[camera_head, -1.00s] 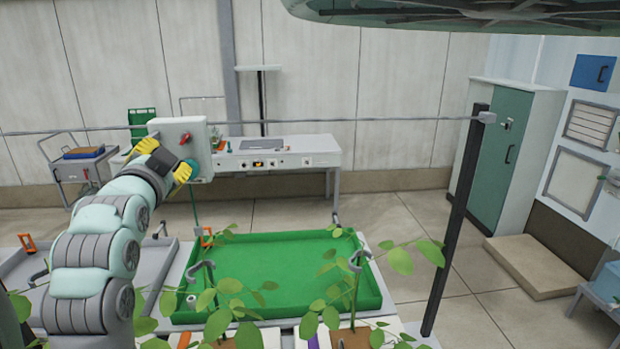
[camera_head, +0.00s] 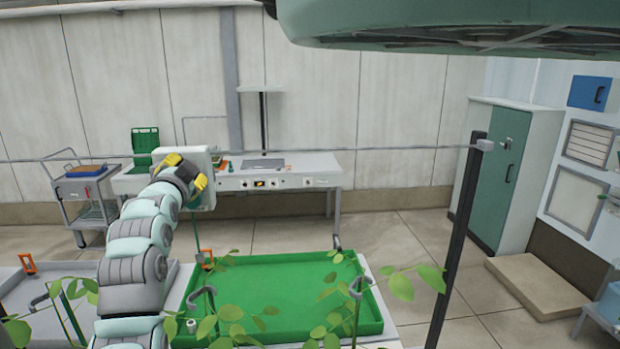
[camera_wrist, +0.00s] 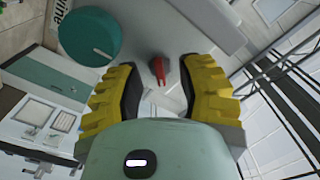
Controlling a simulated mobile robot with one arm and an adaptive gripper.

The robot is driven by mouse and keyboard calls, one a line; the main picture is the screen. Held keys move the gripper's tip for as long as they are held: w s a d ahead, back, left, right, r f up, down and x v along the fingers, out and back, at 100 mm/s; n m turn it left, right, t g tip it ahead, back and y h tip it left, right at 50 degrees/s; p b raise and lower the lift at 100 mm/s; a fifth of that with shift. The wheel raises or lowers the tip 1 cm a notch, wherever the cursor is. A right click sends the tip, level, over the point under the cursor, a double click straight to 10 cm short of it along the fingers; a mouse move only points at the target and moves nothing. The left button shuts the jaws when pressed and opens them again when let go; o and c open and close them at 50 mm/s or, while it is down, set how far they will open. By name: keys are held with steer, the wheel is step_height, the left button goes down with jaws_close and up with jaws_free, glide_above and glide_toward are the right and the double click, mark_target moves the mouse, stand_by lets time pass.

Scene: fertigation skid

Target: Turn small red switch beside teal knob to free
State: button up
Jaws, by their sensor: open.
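The small red switch (camera_wrist: 159,72) shows in the wrist view on a light grey panel (camera_wrist: 185,25), between the tips of my open gripper (camera_wrist: 158,82). A yellow-backed finger with a dark pad stands on each side of it, and I see no clear contact. The teal knob (camera_wrist: 89,36) is to the left of the switch, outside the left finger. In the head view my gripper (camera_head: 186,172) is in front of the grey box (camera_head: 206,158) and hides the switch and the knob there.
A horizontal rail (camera_head: 380,148) runs across to a dark post (camera_head: 462,225). Below the arm lies a green tray (camera_head: 275,318) with plants in front. A white bench (camera_head: 300,172) stands behind, and a trolley (camera_head: 85,190) is at the left.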

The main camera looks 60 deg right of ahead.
steer(key=shift+w+d, duration=0.15)
steer(key=shift+d, duration=0.2)
steer(key=shift+o, duration=0.4)
jaws_close()
steer(key=shift+a, duration=0.1)
